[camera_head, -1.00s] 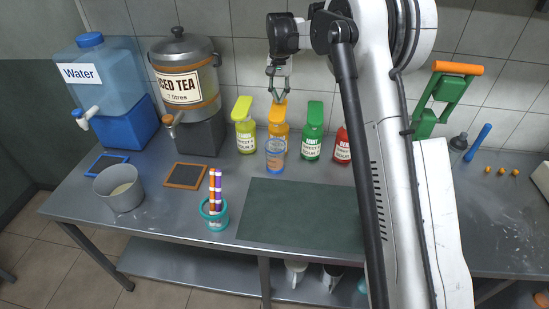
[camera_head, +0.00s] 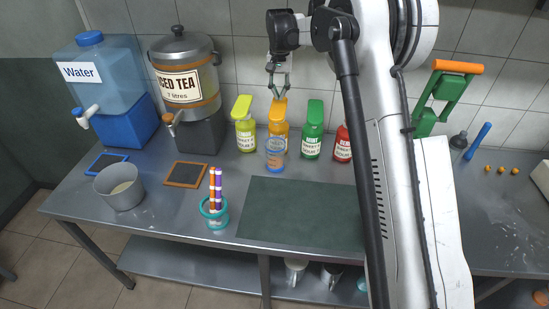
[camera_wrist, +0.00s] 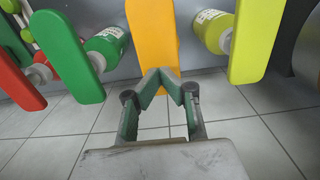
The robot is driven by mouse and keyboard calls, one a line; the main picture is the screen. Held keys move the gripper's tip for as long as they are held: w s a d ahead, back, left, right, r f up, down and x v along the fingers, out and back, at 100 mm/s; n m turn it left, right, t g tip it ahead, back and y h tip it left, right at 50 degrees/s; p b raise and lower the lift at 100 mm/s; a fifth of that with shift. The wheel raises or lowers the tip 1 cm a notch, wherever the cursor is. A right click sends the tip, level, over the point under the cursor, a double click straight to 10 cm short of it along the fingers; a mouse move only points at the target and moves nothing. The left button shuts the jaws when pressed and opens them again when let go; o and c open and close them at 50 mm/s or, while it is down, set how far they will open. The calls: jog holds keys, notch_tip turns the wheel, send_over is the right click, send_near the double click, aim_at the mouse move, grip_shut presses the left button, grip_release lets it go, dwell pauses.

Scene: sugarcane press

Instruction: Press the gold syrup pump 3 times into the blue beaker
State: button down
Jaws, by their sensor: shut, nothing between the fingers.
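The gold syrup pump (camera_head: 279,116) stands on its orange-gold bottle near the wall, between a lime one and a green one. Its flat gold head (camera_wrist: 152,32) also shows in the wrist view, straight ahead of the fingertips. The blue beaker (camera_head: 275,160), small and translucent with an orange band, stands on the counter directly in front of the gold bottle. My gripper (camera_head: 279,97) is shut and empty, pointing down just over the gold pump's head. In the wrist view its fingertips (camera_wrist: 160,73) meet at the head's lower edge; I cannot tell whether they touch it.
The lime pump (camera_head: 243,110) and green pump (camera_head: 315,112) stand close on either side, with a red bottle (camera_head: 342,146) farther right. A teal cup with purple and orange sticks (camera_head: 215,212) stands in front. The dark mat (camera_head: 300,213) is clear.

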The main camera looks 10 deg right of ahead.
aim_at(279, 104)
jog(key=shift+f+b, duration=1.5)
jog(key=shift+f, duration=1)
jog(key=shift+r, duration=0.1)
jog(key=shift+r+p, duration=1.15)
jog(key=shift+r, duration=1.4)
jog(key=shift+f, duration=0.3)
jog(key=shift+f+b, duration=1.65)
jog(key=shift+f, duration=0.7)
jog(key=shift+r, duration=0.15)
jog(key=shift+r+p, duration=1.2)
jog(key=shift+r, duration=1.3)
jog(key=shift+r+p, duration=1.4)
jog(key=shift+r, duration=1.6)
